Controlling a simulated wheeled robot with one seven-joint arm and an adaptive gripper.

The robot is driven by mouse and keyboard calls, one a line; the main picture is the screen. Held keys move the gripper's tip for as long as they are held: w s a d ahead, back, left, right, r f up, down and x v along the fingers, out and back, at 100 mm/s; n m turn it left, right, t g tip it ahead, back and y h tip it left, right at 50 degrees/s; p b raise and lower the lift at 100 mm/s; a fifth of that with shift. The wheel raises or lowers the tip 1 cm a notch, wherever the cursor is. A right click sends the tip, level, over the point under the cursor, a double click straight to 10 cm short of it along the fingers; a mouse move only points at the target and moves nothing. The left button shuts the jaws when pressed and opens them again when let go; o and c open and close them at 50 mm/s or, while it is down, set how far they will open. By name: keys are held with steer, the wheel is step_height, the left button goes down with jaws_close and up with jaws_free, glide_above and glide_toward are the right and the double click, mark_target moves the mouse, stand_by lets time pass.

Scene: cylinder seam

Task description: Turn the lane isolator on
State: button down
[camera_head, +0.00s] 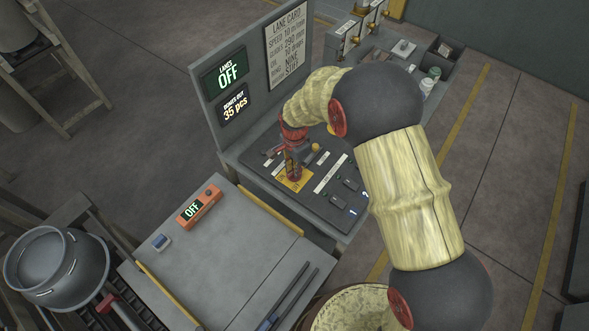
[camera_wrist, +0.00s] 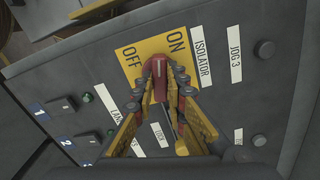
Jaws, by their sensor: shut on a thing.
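The lane isolator is a red handle (camera_wrist: 159,68) on a yellow plate (camera_wrist: 145,50) marked OFF and ON, with an ISOLATOR label (camera_wrist: 201,57) beside it. In the wrist view the handle's tip lies between the two words; I cannot tell its exact setting. My gripper (camera_wrist: 160,88) is shut on the handle, one finger on each side. In the head view my gripper (camera_head: 294,160) reaches down to the panel and hides the handle; part of the yellow plate (camera_head: 297,184) shows. The lanes display (camera_head: 226,72) reads OFF.
The sloped panel (camera_head: 320,205) also carries numbered switches and a round JOG 3 button (camera_wrist: 264,49). An upright board with a lane card (camera_head: 287,45) stands behind it. An orange box (camera_head: 198,207) reading OFF sits on the bench at left, near a metal pot (camera_head: 60,268).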

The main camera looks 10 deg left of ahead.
steer(key=m, duration=0.5)
steer(key=shift+m, duration=0.4)
stand_by(0.4)
steer(key=c, duration=1.8)
jaws_free()
step_height(320, 180, up, 12)
